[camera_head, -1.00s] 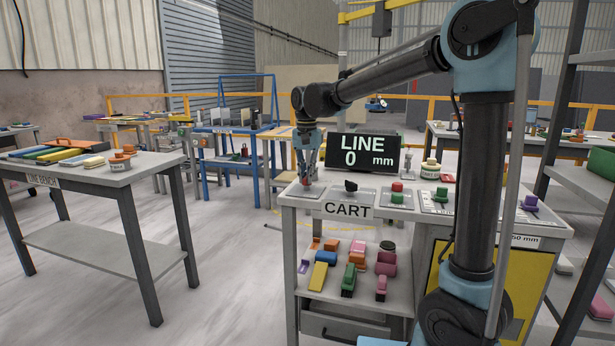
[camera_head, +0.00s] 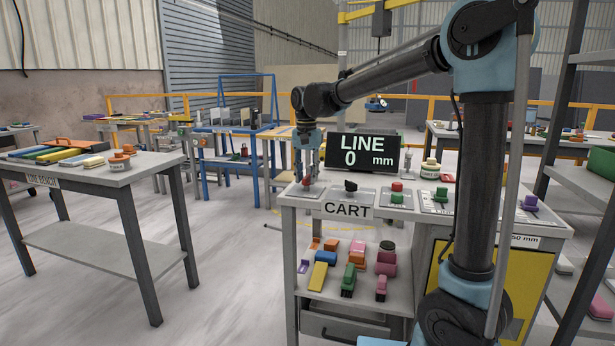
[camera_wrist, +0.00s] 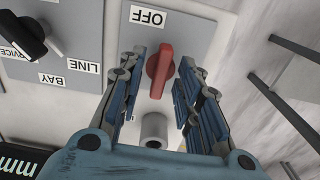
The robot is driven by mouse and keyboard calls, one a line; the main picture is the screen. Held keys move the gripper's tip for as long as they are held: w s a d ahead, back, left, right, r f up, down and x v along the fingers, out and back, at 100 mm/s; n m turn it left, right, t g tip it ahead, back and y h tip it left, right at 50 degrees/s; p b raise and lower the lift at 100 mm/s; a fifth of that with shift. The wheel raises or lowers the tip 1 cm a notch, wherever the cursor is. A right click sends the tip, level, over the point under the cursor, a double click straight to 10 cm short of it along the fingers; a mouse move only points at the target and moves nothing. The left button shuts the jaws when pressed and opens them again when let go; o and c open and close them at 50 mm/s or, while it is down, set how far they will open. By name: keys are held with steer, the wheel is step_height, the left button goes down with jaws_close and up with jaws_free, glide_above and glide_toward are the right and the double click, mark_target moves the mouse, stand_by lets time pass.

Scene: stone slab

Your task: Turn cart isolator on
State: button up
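The cart isolator is a red rotary handle (camera_wrist: 159,68) on a grey plate at the left end of the cart top. The handle also shows in the head view (camera_head: 307,182). An OFF label (camera_wrist: 147,16) sits by one end of the handle. My gripper (camera_wrist: 158,85) is open, with one finger on each side of the handle and visible gaps between them. In the head view my gripper (camera_head: 308,170) points down over the isolator. Any ON label is hidden or out of view.
A black selector knob (camera_wrist: 22,36) with LINE, BAY and SERVICE labels is beside the isolator plate. Farther right on the cart (camera_head: 345,209) are a red button (camera_head: 397,188) and other controls. The LINE display (camera_head: 363,151) stands behind them, reading 0 mm.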

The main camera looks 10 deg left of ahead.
mark_target(307, 176)
step_height(307, 176, up, 12)
stand_by(0.6)
steer(key=shift+w, duration=0.1)
